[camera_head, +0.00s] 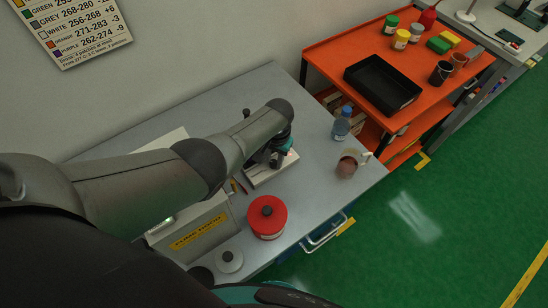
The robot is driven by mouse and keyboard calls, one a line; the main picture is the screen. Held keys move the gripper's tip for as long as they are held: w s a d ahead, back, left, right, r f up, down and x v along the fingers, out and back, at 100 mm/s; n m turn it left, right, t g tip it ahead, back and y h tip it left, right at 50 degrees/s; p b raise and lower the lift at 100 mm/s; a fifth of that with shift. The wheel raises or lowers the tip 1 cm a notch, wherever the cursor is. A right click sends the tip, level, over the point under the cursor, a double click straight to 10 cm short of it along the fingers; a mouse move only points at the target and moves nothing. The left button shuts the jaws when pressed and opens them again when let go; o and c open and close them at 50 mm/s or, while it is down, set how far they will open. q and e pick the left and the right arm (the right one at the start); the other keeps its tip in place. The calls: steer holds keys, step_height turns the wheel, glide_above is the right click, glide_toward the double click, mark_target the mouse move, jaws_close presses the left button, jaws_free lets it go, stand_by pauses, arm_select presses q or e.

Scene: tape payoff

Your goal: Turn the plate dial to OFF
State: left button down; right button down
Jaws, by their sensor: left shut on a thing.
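My left gripper (272,156) reaches down over a low white unit (270,174) on the grey table, which looks like the plate. Its dark fingers are shut at the unit, apparently on the plate dial. The dial itself is hidden behind the fingers and wrist, so its setting cannot be read. My left arm crosses from the left and covers part of the table. My right gripper is not in view.
An orange cart (352,48) with a black tray (364,99) stands behind. Green floor is clear at right.

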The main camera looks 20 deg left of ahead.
arm_select(q)
steer(key=n, duration=0.4)
steer(key=shift+n, duration=2.9)
steer(key=c, duration=0.6)
jaws_free()
steer(key=shift+r, duration=0.1)
